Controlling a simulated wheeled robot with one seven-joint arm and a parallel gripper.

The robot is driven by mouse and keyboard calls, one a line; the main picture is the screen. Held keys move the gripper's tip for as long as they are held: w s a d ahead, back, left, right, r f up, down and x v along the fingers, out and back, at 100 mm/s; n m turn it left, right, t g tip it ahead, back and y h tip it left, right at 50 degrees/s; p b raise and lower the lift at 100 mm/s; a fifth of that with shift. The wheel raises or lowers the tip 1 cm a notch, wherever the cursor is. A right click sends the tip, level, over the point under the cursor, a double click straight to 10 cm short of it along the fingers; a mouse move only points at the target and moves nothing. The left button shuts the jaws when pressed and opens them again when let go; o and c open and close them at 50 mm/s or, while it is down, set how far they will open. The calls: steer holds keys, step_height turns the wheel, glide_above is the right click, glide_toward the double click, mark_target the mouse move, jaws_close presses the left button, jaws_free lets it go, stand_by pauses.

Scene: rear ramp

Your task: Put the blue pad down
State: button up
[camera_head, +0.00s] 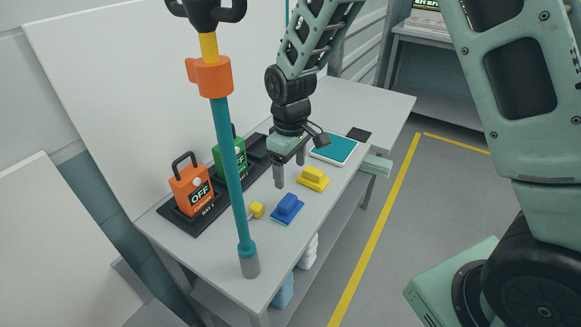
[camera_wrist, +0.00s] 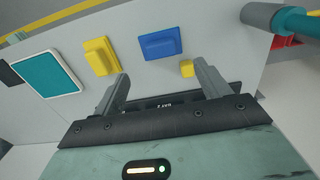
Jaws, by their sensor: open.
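The blue pad (camera_head: 287,209) lies flat on the white table, with a raised block on top. It also shows in the wrist view (camera_wrist: 160,44), beyond the fingertips. My gripper (camera_head: 289,172) is open and empty above the table, behind the pads in the head view. In the wrist view my gripper (camera_wrist: 162,82) has its two fingers spread wide, with nothing between them but part of the black tray. The yellow pad (camera_head: 312,179) lies behind and right of the blue pad, apart from it.
A teal pole (camera_head: 231,170) stands upright at the front left. A small yellow piece (camera_head: 257,210) lies beside the blue pad. Orange (camera_head: 191,188) and green (camera_head: 230,153) OFF boxes stand in a black tray (camera_head: 184,224). A teal-topped panel (camera_head: 335,149) lies farther back on the table (camera_head: 210,247).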

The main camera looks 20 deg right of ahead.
steer(key=s+a+r+y, duration=0.1)
steer(key=s+a+r, duration=0.25)
steer(key=s, duration=0.35)
steer(key=s+a+r, duration=0.3)
steer(key=s+r, duration=0.2)
steer(key=s, duration=0.1)
steer(key=s+r, duration=0.2)
steer(key=s, duration=1.1)
steer(key=shift+s+r+n, duration=0.15)
steer(key=shift+n, duration=0.15)
steer(key=shift+a, duration=0.1)
